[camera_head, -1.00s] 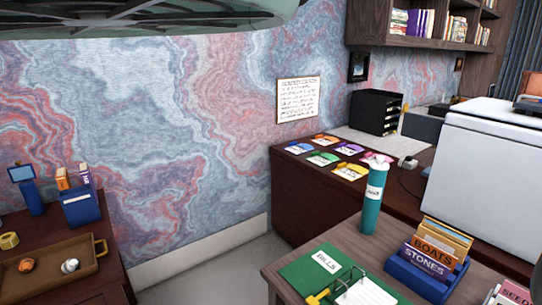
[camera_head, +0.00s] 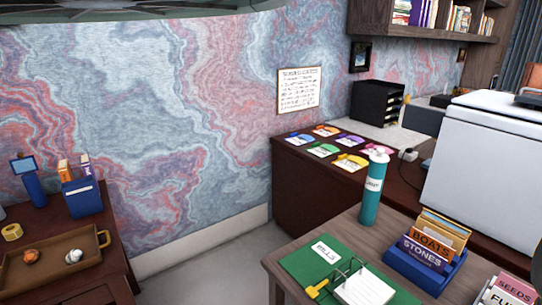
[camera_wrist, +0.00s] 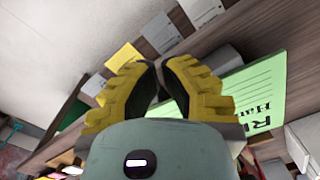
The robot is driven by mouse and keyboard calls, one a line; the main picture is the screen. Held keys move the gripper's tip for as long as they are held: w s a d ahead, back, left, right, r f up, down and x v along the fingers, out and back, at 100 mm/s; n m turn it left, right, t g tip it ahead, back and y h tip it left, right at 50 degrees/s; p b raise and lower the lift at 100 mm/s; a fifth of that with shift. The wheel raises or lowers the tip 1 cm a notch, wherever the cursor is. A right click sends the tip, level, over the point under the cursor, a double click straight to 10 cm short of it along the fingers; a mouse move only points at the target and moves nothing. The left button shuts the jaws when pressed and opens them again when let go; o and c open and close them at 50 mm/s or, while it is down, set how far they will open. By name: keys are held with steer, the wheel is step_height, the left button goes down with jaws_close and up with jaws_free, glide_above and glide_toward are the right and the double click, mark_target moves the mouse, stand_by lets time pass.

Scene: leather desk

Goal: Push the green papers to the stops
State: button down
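In the wrist view, a light green sheet or stack (camera_wrist: 262,85) with printed lines and large dark letters lies on a wooden surface, right of my gripper (camera_wrist: 161,76). No stops can be made out. My gripper is out of the head view.
Several coloured packets lie on the dark cabinet (camera_head: 305,197) behind. A brown tray (camera_head: 58,262) stands at left.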

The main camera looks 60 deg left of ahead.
step_height(320, 180, up, 6)
steer(key=p, duration=0.3)
steer(key=shift+f, duration=0.1)
stand_by(0.5)
steer(key=shift+w, duration=0.15)
